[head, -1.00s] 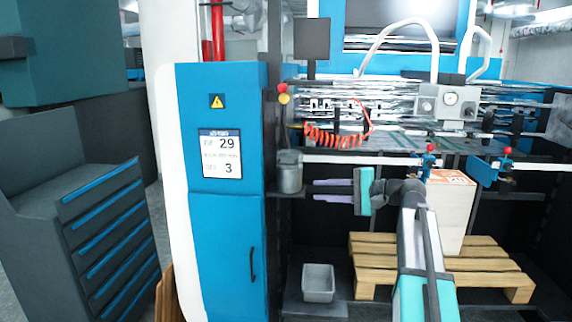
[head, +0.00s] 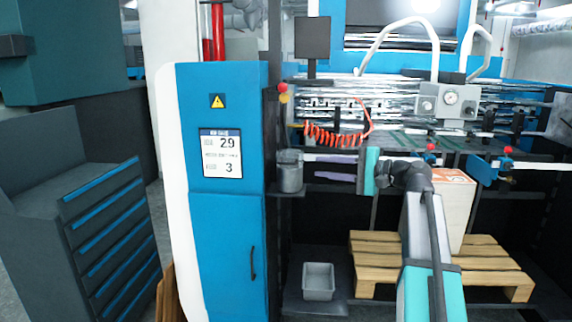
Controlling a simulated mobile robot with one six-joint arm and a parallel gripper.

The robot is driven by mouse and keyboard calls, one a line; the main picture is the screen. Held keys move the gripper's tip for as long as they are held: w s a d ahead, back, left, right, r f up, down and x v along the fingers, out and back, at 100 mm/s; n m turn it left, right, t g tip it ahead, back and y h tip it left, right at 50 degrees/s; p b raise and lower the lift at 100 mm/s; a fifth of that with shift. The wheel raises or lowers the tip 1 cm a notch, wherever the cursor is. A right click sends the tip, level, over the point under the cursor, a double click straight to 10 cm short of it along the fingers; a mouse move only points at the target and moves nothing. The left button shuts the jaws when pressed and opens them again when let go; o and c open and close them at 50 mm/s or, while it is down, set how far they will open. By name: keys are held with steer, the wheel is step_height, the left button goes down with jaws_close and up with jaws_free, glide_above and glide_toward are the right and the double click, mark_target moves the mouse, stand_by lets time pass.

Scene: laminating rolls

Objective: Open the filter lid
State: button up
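The filter is a small grey canister (head: 291,179) on a dark bracket at the right side of the blue cabinet. Its round grey lid (head: 289,156) sits on top and looks closed. My gripper (head: 318,168) points left at about the height of the canister's upper part. Its two pale lavender fingers are apart, one above the other, with nothing seen between them. The fingertips look a short way right of the canister in the picture; the gap in depth cannot be told. The upper finger partly blends with a white rail behind it.
The blue cabinet (head: 225,240) with a display stands left of the filter. An orange coiled hose (head: 335,137) hangs above my gripper. A grey bin (head: 319,282) lies below. A wooden pallet (head: 375,270) with a carton (head: 455,205) stands behind my arm.

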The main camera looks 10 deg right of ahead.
mark_target(291, 164)
steer(key=p+x, duration=0.2)
steer(key=x, duration=1)
steer(key=shift+w+a, duration=0.1)
steer(key=shift+a, duration=0.05)
jaws_close()
steer(key=shift+f, duration=0.1)
steer(key=shift+f, duration=0.15)
stand_by(0.9)
steer(key=shift+a, duration=0.15)
steer(key=shift+p, duration=0.35)
